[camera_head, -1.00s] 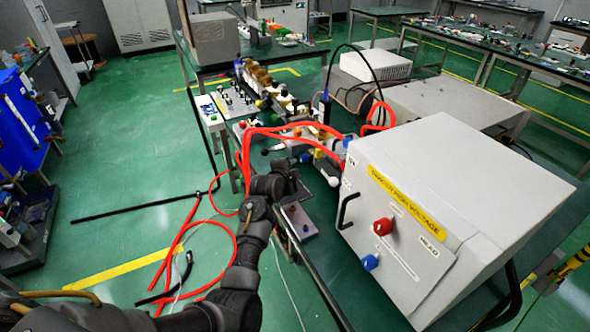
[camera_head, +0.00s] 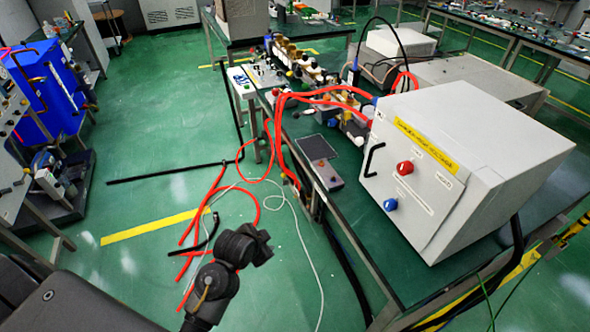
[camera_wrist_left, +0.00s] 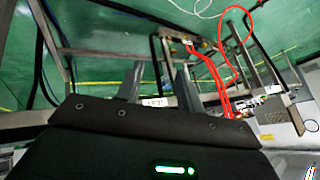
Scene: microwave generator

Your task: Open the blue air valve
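In the head view a round blue knob (camera_head: 390,204) sits on the front of a large white cabinet, below a red knob (camera_head: 404,168). No label reading "air valve" can be made out, so I cannot tell whether this knob is the valve. In the left wrist view my left gripper (camera_wrist_left: 157,84) shows two grey fingers set apart with nothing between them. It is not touching the blue knob. No gripper fingers can be made out in the head view, only dark arm links of mine at the lower middle. My right gripper is not in view.
The white cabinet (camera_head: 470,150) has a black handle and stands on a green-topped bench. Red hoses (camera_head: 320,94) run from the bench to the floor; they also show in the left wrist view (camera_wrist_left: 207,70). A blue panel (camera_head: 48,85) stands far left. Green floor between is mostly open.

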